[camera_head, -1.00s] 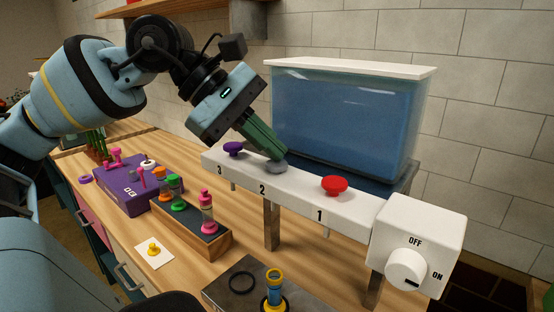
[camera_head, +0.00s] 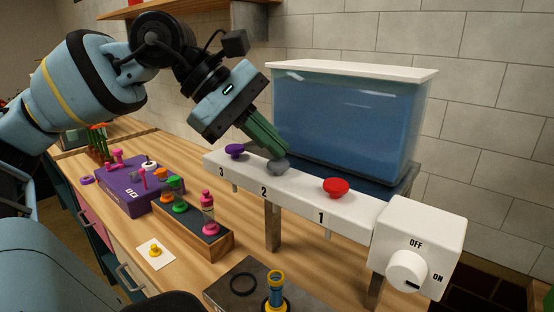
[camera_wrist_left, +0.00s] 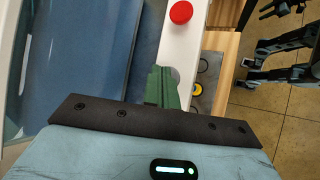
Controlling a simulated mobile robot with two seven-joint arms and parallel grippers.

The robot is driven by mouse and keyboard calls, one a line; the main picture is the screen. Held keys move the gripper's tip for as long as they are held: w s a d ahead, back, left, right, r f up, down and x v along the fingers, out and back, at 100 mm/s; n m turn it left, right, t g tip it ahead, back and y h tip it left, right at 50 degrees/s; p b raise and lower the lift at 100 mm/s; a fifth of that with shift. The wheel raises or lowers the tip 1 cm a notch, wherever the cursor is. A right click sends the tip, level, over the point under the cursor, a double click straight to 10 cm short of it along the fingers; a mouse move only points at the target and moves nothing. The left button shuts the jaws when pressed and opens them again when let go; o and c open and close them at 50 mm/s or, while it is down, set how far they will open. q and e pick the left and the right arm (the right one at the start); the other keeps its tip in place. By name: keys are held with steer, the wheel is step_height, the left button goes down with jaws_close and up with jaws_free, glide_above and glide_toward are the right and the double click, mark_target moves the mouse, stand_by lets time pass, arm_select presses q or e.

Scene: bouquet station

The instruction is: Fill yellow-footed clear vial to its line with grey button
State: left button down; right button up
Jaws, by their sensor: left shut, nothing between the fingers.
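The yellow-footed clear vial (camera_head: 275,289) stands upright on a dark plate at the bottom of the head view, with a yellow rim and blue in its body. How its level sits against the line is too small to tell. The grey button (camera_head: 278,168) is on top of the white dispenser bar (camera_head: 348,211), above the number 2. My left gripper (camera_head: 284,152) has its green fingers shut and empty, with the tips at or just above the grey button; contact is unclear. The fingers also show in the left wrist view (camera_wrist_left: 163,88).
A purple button (camera_head: 234,150) and a red button (camera_head: 336,187) flank the grey one. A dial (camera_head: 407,270) has its mark toward ON. A blue water tank (camera_head: 345,120) stands behind. A wooden rack (camera_head: 221,247) with vials and a purple box (camera_head: 128,200) stand left.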

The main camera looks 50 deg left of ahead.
mark_target(271, 162)
arm_select(q)
steer(key=shift+r, duration=0.45)
arm_select(e)
steer(key=shift+w+a+r, duration=0.1)
steer(key=shift+w+r, duration=0.1)
arm_select(q)
steer(key=shift+r, duration=0.7)
steer(key=shift+r+p, duration=0.5)
steer(key=shift+r, duration=1.3)
arm_select(e)
steer(key=shift+w+r, duration=0.5)
steer(key=shift+r, duration=0.15)
